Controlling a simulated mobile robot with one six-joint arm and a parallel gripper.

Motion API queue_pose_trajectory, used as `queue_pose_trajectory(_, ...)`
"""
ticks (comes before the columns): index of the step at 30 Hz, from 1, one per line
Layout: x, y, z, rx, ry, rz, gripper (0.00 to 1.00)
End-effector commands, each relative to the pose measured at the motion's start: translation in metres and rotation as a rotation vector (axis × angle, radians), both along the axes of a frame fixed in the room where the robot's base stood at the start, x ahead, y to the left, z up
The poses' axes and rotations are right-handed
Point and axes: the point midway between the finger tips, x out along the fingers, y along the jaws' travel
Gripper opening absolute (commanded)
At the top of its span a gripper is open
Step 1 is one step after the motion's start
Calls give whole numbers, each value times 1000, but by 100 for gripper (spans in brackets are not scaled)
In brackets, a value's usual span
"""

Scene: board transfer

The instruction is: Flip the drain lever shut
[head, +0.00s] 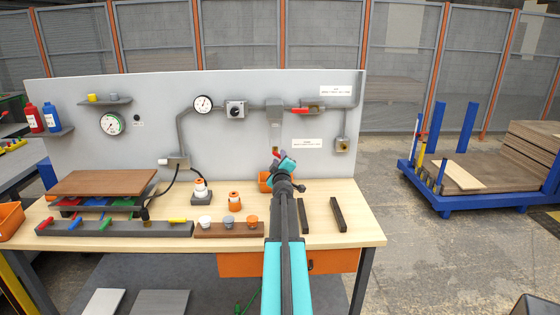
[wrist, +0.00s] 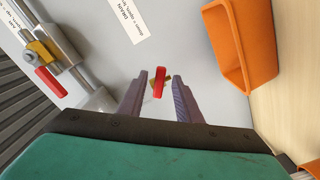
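The red drain lever (wrist: 160,83) stands out from a small brass valve on the grey panel, framed between my fingertips in the wrist view. In the head view its red shows beside the gripper (head: 276,153), with the brass part just above. My gripper (wrist: 159,77) is open and empty, one finger on each side of the lever with a gap to each. I cannot tell whether the tips reach past the lever. In the head view my gripper (head: 279,158) is close to the panel, partly hidden by my own wrist. The drain label (wrist: 125,14) is nearby.
Another red lever (head: 299,110) on a pipe sits higher up, and shows left in the wrist view (wrist: 47,80). An orange bin (wrist: 228,50) is close on the right there. Below is the workbench (head: 350,236) with two dark bars and several capped pieces.

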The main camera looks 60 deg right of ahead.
Motion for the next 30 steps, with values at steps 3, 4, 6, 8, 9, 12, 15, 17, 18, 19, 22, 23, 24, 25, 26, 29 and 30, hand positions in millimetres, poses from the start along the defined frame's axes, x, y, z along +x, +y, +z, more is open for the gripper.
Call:
queue_pose_trajectory(3, 0, 0, 0, 0, 0, 0, 31)
queue_pose_trajectory(4, 0, 0, 0, 0, 0, 0, 31)
queue_pose_trajectory(6, 0, 0, 0, 0, 0, 0, 31)
queue_pose_trajectory(8, -1, 0, 0, 0, 0, 0, 24)
queue_pose_trajectory(9, -1, 0, 0, 0, 0, 0, 18)
queue_pose_trajectory(12, -1, 0, 0, 0, 0, -1, 1)
queue_pose_trajectory(15, -1, 0, 0, 0, 0, -1, 0)
queue_pose_trajectory(17, -1, -1, 0, -1, 1, -1, 0)
queue_pose_trajectory(18, -1, -1, 0, -1, 2, -1, 0)
queue_pose_trajectory(19, -1, -1, 0, -3, 3, -1, 0)
queue_pose_trajectory(22, -1, -1, 1, -10, 14, -1, 0)
queue_pose_trajectory(23, -1, -1, 1, -14, 19, -1, 0)
queue_pose_trajectory(24, -2, -1, 1, -20, 28, -1, 0)
queue_pose_trajectory(25, -2, -1, 1, -25, 34, -1, 0)
queue_pose_trajectory(26, -2, -1, 1, -31, 43, -1, 0)
queue_pose_trajectory(29, -2, -2, 2, -57, 79, -1, 0)
queue_pose_trajectory(30, -3, -2, 3, -69, 97, -1, 0)
